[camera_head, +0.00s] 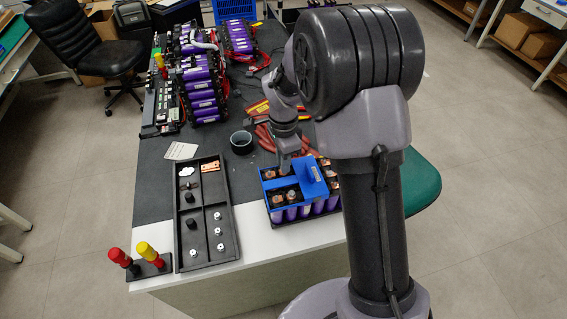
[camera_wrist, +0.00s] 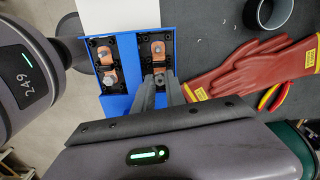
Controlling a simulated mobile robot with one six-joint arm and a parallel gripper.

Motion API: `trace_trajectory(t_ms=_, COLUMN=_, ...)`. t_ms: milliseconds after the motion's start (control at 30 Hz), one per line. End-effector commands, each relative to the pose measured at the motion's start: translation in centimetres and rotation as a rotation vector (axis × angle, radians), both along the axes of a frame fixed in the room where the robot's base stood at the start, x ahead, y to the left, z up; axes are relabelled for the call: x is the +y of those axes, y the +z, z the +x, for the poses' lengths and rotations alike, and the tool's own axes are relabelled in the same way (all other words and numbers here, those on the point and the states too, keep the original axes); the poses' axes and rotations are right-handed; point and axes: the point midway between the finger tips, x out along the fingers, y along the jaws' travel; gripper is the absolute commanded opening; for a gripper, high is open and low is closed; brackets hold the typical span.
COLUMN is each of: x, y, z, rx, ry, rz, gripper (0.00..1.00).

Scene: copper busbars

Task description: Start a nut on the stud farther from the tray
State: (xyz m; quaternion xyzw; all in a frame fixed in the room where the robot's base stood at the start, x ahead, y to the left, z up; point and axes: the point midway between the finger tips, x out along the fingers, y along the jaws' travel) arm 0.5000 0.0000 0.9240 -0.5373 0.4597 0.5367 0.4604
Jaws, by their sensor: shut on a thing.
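A battery module under a blue frame (camera_head: 313,178) has two windows with copper busbars on studs. In the wrist view, the left window shows a copper busbar (camera_wrist: 105,56) with two stud positions. The right window shows another busbar (camera_wrist: 158,58), its upper stud (camera_wrist: 157,47) visible. My gripper (camera_wrist: 160,78) is over the lower end of that right window, the end farther from the tray. It is shut on a small grey nut, mostly hidden between the fingertips; I cannot tell whether it touches the stud. In the head view my gripper (camera_head: 287,165) is over the frame's back window. The black tray (camera_head: 205,206) holds several nuts.
Red gloves (camera_wrist: 245,68) lie close beside the module, with red-handled pliers (camera_wrist: 273,97) near them. A dark cup (camera_head: 241,142) stands behind the tray. Red and yellow screwdrivers (camera_head: 135,260) stand at the front left. Purple battery modules (camera_head: 203,90) fill the far table.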

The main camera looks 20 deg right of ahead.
Motion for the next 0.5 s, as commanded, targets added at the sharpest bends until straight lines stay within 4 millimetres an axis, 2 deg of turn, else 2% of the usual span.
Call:
trace_trajectory(t_ms=300, x=0.0, y=-0.31, z=-0.03, rx=0.001, ry=-0.199, rz=0.0, gripper=0.0)
trace_trajectory(t_ms=500, x=-0.01, y=-0.21, z=-0.04, rx=0.001, ry=-0.265, rz=-0.001, gripper=0.0)
